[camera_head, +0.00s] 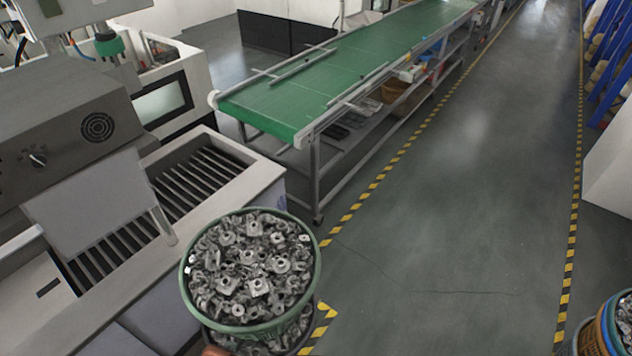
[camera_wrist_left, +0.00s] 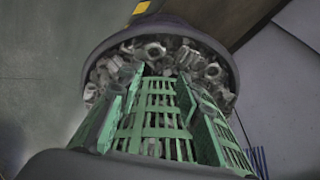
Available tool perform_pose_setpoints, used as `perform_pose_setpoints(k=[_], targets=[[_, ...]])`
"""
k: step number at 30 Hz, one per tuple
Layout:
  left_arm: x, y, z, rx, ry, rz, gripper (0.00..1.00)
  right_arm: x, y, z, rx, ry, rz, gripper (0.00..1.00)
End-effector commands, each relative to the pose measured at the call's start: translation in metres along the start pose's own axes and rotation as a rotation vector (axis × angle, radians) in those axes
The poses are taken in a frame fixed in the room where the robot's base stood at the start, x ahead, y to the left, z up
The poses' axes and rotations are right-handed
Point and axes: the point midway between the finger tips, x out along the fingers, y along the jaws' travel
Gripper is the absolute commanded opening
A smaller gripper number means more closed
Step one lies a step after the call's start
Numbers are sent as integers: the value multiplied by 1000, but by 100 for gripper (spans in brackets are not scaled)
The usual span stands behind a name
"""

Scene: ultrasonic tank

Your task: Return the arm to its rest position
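A round green basket (camera_head: 318,262) full of grey metal parts (camera_head: 250,265) stands at the lower middle of the head view. Part of a dark round container shows under it. In the left wrist view, metal parts (camera_wrist_left: 165,52) lie inside a dark curved rim (camera_wrist_left: 225,50). Green slatted pieces (camera_wrist_left: 155,115) stand in front of them, with one piece to the left and one to the right, apart from each other. I cannot tell which of these are my left gripper's fingers and which are basket wall. Neither gripper shows clearly in the head view.
A machine with a slatted tank (camera_head: 205,185) stands at the left. A green conveyor (camera_head: 330,80) runs behind it. More baskets (camera_head: 610,325) stand at the lower right. The grey floor (camera_head: 460,200) between the yellow-black lines is clear.

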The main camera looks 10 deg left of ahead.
Motion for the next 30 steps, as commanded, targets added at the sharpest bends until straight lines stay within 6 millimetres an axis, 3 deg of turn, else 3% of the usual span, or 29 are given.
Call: perform_pose_setpoints(k=[1,6,12,15,18,22,25,30], targets=[[38,5,15,5,-19,5,32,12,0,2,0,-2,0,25],[143,18,71,22,-57,19,32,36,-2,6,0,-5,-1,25],[242,32,157,45,-104,33,32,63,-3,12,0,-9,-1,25],[280,37,206,56,-127,39,32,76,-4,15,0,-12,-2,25],[308,40,252,67,-148,44,32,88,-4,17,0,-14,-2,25],[327,42,298,79,-166,49,32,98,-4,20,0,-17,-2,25],[333,42,318,84,-174,51,32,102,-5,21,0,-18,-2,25],[334,44,329,86,-176,52,32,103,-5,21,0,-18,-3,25]])
